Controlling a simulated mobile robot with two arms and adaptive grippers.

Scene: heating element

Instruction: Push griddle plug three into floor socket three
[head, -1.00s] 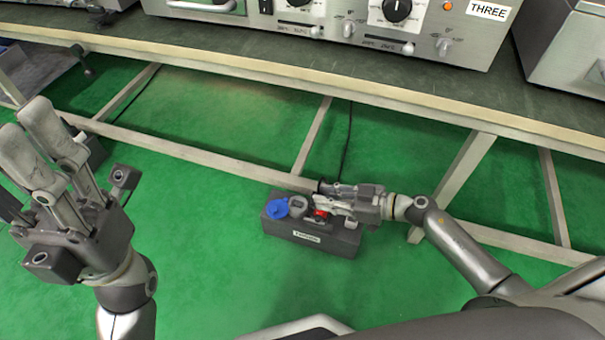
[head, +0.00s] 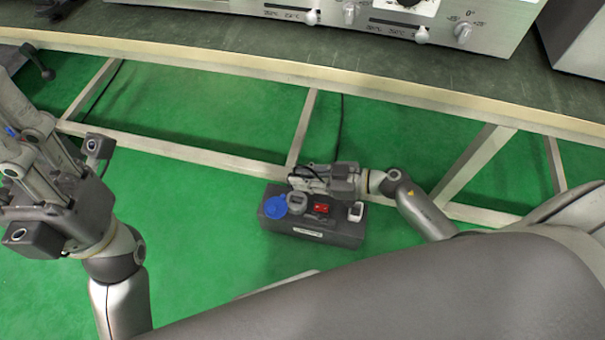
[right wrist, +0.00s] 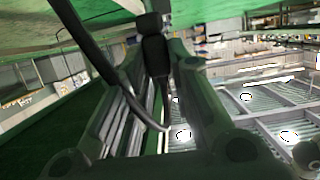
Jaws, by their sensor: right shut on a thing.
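The floor socket box (head: 340,231) is a dark grey block on the green floor, with a blue round cap (head: 274,208) and a grey round cap (head: 298,201) on its left part. Its front label is too blurred to read. My right gripper (head: 299,178) is at the box's back edge, fingers pointing left. It is shut on the black griddle plug (right wrist: 155,48), which shows between the fingers in the right wrist view with its cable. Whether the plug touches a socket cannot be told. My left gripper (head: 20,125) is open and empty at the left edge, fingertips partly cut off.
A red switch (head: 321,208) and a white part (head: 356,211) sit on the box's right half. A table frame bar (head: 200,156) runs close behind the box. A steel griddle (head: 490,25) stands on the tabletop above. The floor left of the box is clear.

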